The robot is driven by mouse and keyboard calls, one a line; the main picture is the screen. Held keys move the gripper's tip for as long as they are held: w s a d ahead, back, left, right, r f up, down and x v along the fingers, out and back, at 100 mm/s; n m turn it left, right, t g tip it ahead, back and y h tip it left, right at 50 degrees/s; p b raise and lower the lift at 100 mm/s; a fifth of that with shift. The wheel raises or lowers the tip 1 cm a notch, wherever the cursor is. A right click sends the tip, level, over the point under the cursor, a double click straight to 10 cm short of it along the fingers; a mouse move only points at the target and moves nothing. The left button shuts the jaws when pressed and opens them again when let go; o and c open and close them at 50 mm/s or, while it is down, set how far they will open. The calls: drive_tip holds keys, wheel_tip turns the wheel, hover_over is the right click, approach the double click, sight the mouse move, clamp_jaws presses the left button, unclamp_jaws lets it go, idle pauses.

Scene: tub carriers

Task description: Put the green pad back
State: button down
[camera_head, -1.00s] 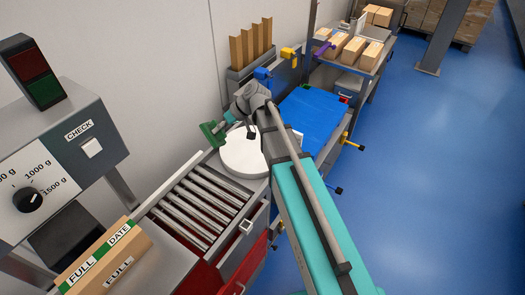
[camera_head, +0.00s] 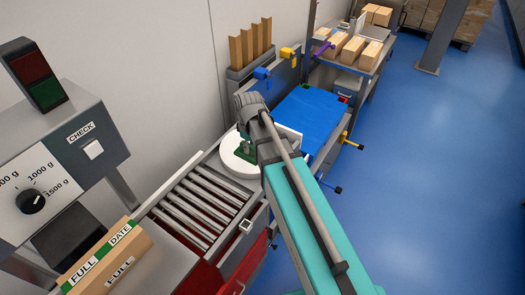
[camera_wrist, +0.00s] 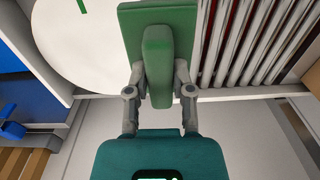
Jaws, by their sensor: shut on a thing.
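The green pad (camera_wrist: 180,22) is a flat green plate with a thick rounded green handle (camera_wrist: 158,65). My gripper (camera_wrist: 160,78) is shut on this handle, one finger on each side. In the head view the pad (camera_head: 245,155) shows small and partly hidden in front of my arm, over the white round disc (camera_head: 232,163). I cannot tell whether it touches the disc. The disc also fills the upper left of the wrist view (camera_wrist: 75,45), with a small green mark on it.
A roller track (camera_head: 205,200) lies in front of the disc. A "FULL" carton (camera_head: 105,258) and a CHECK box (camera_head: 65,155) stand at left. Blue (camera_head: 262,73) and yellow (camera_head: 288,53) fittings rise behind. A shelf with cartons (camera_head: 353,52) is at the back. The blue floor at right is clear.

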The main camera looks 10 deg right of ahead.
drive_tip(key=shift+s+d, duration=0.15)
drive_tip(key=shift+d, duration=0.15)
drive_tip(key=w+d+f+b, duration=0.1)
drive_tip(key=w+f+b, duration=0.2)
drive_tip(key=w, duration=0.1)
drive_tip(key=w+d+f+b, duration=0.2)
drive_tip(key=w+f+b, duration=0.1)
drive_tip(key=w, duration=0.1)
drive_tip(key=w+d+f+b, duration=0.2)
drive_tip(key=w+f+b, duration=0.1)
drive_tip(key=w, duration=0.1)
drive_tip(key=shift+w, duration=0.15)
idle(0.4)
drive_tip(key=shift+f, duration=0.1)
drive_tip(key=shift+w+d+f+b, duration=0.15)
drive_tip(key=shift+w+f+b, duration=0.2)
drive_tip(key=shift+f+b, duration=1.55)
drive_tip(key=shift+b, duration=0.1)
drive_tip(key=shift+f, duration=0.15)
